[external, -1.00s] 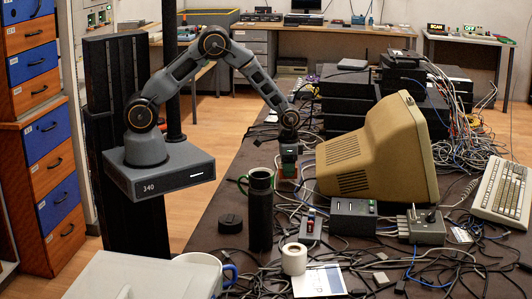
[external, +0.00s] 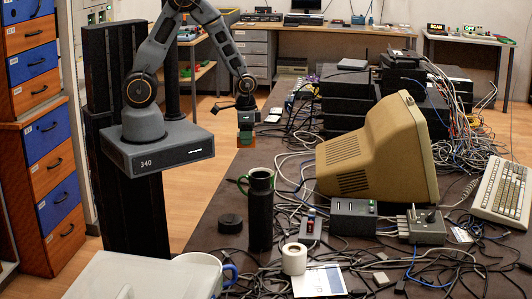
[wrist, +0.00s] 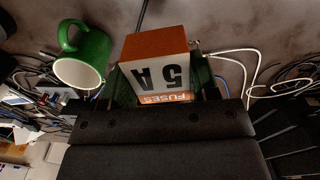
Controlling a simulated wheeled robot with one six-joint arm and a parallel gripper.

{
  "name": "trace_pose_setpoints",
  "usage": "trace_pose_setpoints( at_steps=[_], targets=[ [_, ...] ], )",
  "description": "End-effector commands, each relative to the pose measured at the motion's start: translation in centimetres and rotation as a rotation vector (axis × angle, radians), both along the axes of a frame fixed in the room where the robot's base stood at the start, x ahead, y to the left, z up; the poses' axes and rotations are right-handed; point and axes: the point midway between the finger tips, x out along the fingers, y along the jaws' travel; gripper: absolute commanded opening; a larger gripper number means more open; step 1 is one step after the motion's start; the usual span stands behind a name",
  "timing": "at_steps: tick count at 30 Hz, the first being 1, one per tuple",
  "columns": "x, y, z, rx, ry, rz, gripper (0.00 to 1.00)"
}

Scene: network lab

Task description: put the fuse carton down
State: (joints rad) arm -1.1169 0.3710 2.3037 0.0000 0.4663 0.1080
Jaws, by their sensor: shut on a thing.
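The fuse carton (wrist: 155,72) is orange and white with "5A" and "FUSES" on its face, upside down in the wrist view. My gripper (wrist: 160,92) is shut on it, with a finger at either side. In the external view my gripper (external: 246,112) hangs down with the carton (external: 245,137) under it, over the left part of the dark table (external: 217,188). The carton appears raised above the table. A green mug (wrist: 82,55) shows left of the carton in the wrist view.
A beige monitor (external: 375,155), cables and dark boxes crowd the right. The table strip left of the mug is fairly clear.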

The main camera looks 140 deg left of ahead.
Motion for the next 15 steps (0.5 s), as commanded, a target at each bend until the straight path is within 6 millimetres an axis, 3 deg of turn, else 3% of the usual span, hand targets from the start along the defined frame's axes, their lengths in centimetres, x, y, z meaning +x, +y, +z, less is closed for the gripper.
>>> trace_pose_setpoints(
  at_steps=[5,8,11,15],
  targets=[
    [0.2,-0.5,0.2,0.000,0.000,-0.012,0.29],
    [1.5,-1.2,0.1,-0.001,0.001,-0.059,0.29],
    [4.0,-2.8,0.1,-0.003,0.002,-0.149,0.29],
    [8.8,-6.6,0.0,-0.003,0.002,-0.336,0.29]
  ],
)
